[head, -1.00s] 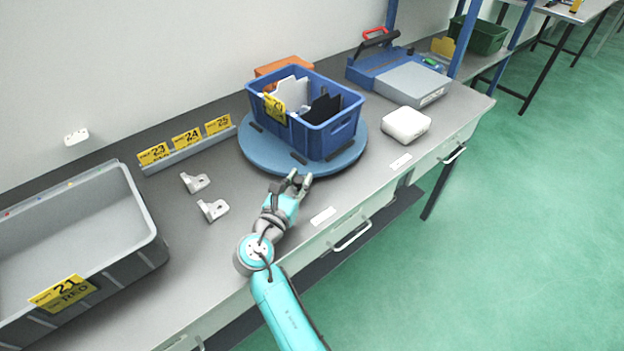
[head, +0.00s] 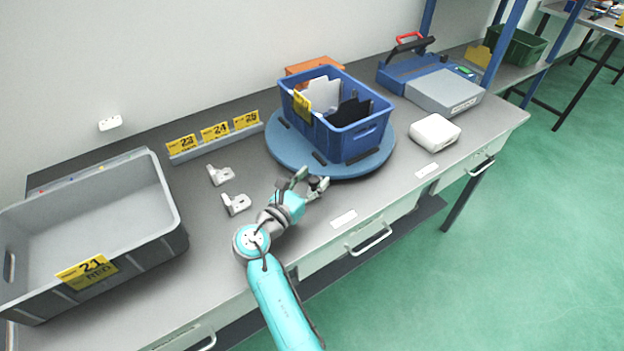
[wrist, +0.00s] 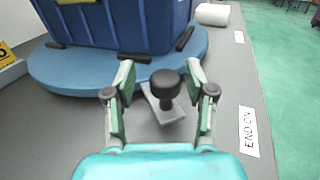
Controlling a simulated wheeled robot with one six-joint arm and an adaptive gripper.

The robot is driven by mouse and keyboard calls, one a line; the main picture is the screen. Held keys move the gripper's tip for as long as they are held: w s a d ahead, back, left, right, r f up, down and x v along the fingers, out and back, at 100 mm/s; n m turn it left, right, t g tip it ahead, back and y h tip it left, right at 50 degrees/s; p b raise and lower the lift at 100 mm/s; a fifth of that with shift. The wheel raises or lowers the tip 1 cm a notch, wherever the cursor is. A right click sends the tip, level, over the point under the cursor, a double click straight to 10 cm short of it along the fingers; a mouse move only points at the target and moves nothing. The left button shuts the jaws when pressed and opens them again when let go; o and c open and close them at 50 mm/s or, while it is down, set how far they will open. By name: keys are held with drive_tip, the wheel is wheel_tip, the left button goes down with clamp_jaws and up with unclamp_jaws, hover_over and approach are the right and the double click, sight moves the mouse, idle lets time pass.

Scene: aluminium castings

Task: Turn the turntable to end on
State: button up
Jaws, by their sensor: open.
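The turntable (head: 285,149) is a round blue disc on the bench. It carries a blue bin (head: 355,146) with white and black parts inside and a yellow label facing left. In the wrist view, the disc (wrist: 75,82) fills the upper left, under the bin (wrist: 110,30). A black knob (wrist: 165,83) on a grey tab sticks out at the disc's near side. My gripper (head: 308,178) is at the disc's near edge. In the wrist view, my gripper (wrist: 160,80) is open, with the knob between its fingertips; contact cannot be told. A white label (wrist: 249,130) reading "END ON" lies right of it.
A grey tote (head: 165,228) stands at the left. Two small castings (head: 236,204) lie left of my gripper. A label rail (head: 215,143) runs behind them. A white box (head: 435,133) and a blue-grey case (head: 443,92) stand right of the turntable. The front bench strip is mostly clear.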

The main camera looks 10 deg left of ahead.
drive_tip(key=v, duration=1.2)
idle(0.3)
